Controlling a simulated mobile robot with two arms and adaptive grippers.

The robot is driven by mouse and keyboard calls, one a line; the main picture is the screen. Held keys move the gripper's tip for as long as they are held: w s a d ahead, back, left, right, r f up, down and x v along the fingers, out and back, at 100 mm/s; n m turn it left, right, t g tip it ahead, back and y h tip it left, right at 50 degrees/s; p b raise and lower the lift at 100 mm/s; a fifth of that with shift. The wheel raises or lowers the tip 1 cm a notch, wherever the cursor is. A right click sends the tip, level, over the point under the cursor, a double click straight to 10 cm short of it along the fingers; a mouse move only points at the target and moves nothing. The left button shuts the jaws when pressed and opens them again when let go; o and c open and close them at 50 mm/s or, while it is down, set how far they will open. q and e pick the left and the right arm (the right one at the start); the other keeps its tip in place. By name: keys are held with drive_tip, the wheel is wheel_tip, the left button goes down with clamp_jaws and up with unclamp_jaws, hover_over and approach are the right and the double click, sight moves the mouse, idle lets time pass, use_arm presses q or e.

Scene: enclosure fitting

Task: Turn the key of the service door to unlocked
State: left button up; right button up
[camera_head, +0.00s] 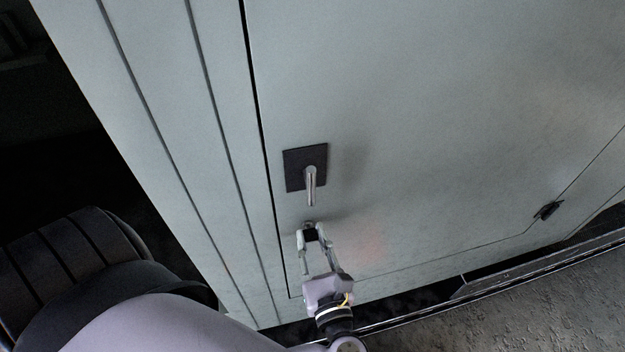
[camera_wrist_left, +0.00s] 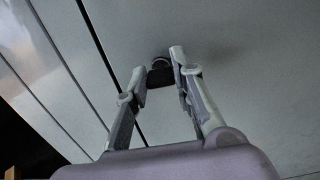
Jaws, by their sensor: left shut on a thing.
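The service door (camera_head: 430,110) is a grey-green metal panel and stands shut in its frame. A silver lever handle (camera_head: 311,187) hangs down from a dark square plate (camera_head: 292,172) near the door's left edge. Below the handle my left gripper (camera_head: 310,232) is at the door, shut on the small dark key (camera_head: 311,235). In the left wrist view the key (camera_wrist_left: 160,77) is between the fingertips of my left gripper (camera_wrist_left: 160,75), with a round lock part (camera_wrist_left: 160,61) just beyond it. The key's exact angle is hard to tell. My right gripper is not in view.
A dark hinge (camera_head: 548,210) is at the door's lower right. The grooved frame panel (camera_head: 165,120) lies left of the door gap. A metal rail (camera_head: 480,289) and rough floor (camera_head: 520,310) run below. The door face right of my gripper is clear.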

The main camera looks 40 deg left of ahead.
use_arm(q)
clamp_jaws()
drive_tip(key=shift+n, duration=0.5)
drive_tip(key=n, duration=0.2)
drive_tip(key=shift+f+n, duration=0.1)
drive_tip(key=shift+n, duration=0.3)
drive_tip(key=n+b, duration=0.2)
drive_tip(key=n, duration=0.1)
drive_tip(key=n+b, duration=0.2)
drive_tip(key=n, duration=0.1)
drive_tip(key=n+b, duration=0.2)
drive_tip(key=n, duration=0.2)
drive_tip(key=shift+s+a+f, duration=0.1)
drive_tip(key=shift+s+f, duration=0.05)
drive_tip(key=shift+f, duration=0.1)
drive_tip(key=shift+r+n+b, duration=0.1)
drive_tip(key=shift+n+b, duration=1.6)
drive_tip(key=shift+n, duration=0.4)
